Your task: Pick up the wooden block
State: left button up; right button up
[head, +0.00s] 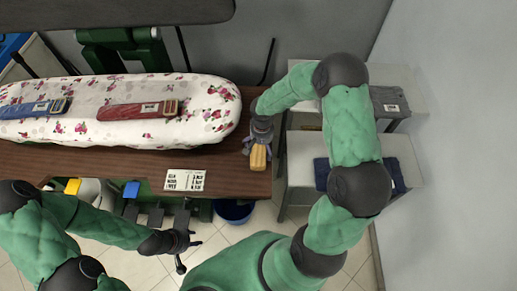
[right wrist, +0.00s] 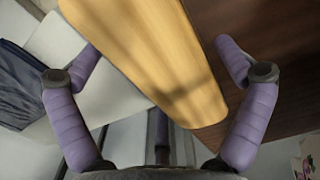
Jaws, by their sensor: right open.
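The wooden block (head: 258,157) is light yellow-brown and lies at the right edge of the brown table. My right gripper (head: 259,146) is right over it, reaching down from the back.
A flowered ironing board (head: 205,105) carries a red belt (head: 138,110) and a blue belt (head: 35,108). A paper card (head: 185,180) lies on the table (head: 225,160). White stands holding dark folded cloths (head: 398,173) are at the right. A blue bucket (head: 234,212) stands below the table.

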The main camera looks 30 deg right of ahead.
jog(key=shift+r, duration=0.1)
jog(key=c, duration=1.3)
notch_tip(320, 180, up, 10)
jog(key=shift+p, duration=1.1)
jog(key=o, duration=0.4)
